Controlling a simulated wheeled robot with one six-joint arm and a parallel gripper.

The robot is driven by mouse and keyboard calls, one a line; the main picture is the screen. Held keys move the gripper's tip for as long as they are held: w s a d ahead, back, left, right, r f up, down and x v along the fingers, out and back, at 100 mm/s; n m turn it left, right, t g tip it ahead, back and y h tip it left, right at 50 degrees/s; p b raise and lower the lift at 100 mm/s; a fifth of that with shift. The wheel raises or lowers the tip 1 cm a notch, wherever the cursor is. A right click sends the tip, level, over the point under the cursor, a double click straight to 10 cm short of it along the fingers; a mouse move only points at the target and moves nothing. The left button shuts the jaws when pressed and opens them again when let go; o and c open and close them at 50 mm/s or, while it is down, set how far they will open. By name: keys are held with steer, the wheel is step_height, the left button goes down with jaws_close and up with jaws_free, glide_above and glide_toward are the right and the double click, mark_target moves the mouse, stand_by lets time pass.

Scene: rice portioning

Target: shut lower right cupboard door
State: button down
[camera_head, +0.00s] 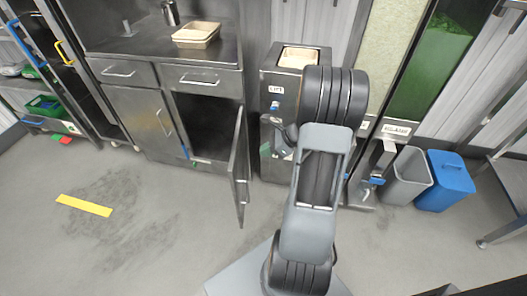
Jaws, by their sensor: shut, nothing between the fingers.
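The lower right cupboard door (239,168) is a grey metal panel. It stands wide open, swung out from its right-hand edge toward me, and I see it nearly edge-on. The dark cupboard opening (205,125) is exposed to its left. My arm rises from the bottom of the view, right of the door, and bends in front of the dispenser cabinet. My gripper cannot be made out; the arm's own links seem to hide it. No contact between my arm and the door shows.
The lower left cupboard door (150,124) is shut, as are the drawers above. A beige tray (196,35) sits on the counter. The lift cabinet (267,75) stands right of the open door. Grey (408,176) and blue (445,183) bins stand right. Floor before the cupboard is clear.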

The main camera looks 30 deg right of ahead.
mark_target(235, 162)
steer(key=shift+w+a+f+b, duration=0.2)
steer(key=shift+w+a+f, duration=0.65)
steer(key=shift+a, duration=0.4)
steer(key=shift+w+a+f+b, duration=0.25)
steer(key=shift+w+a+f, duration=0.45)
steer(key=shift+w+a, duration=0.4)
steer(key=shift+w+a+f+b, duration=0.2)
steer(key=shift+w+a+f, duration=0.55)
steer(key=shift+a, duration=0.6)
